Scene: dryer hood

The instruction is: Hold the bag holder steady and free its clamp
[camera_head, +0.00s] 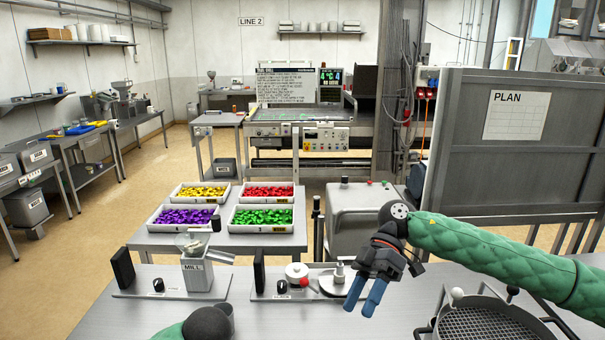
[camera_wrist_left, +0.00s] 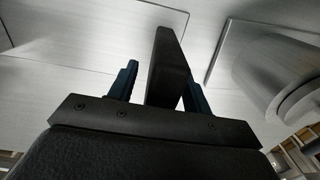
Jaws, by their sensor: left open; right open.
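My right gripper (camera_head: 360,310) is open and empty, blue fingers pointing down over the front bench. Left of it, a base plate (camera_head: 262,294) carries a black upright panel (camera_head: 259,271), a white round part with a red knob (camera_head: 304,283), and a silver disc with a post (camera_head: 335,281). I cannot tell which part is the bag holder or its clamp. In the left wrist view my left gripper (camera_wrist_left: 162,82) is open. A dark slab (camera_wrist_left: 167,65) stands between its blue fingers, nearer the right one. Contact is unclear. The left gripper's fingers do not show in the head view.
A mill (camera_head: 197,269) stands on another plate with a black panel (camera_head: 123,267). A round sieve (camera_head: 485,325) is at the lower right, below my right arm. Trays of coloured pieces (camera_head: 262,229) stand behind the bench. A grey metal cylinder (camera_wrist_left: 275,75) is right of my left gripper.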

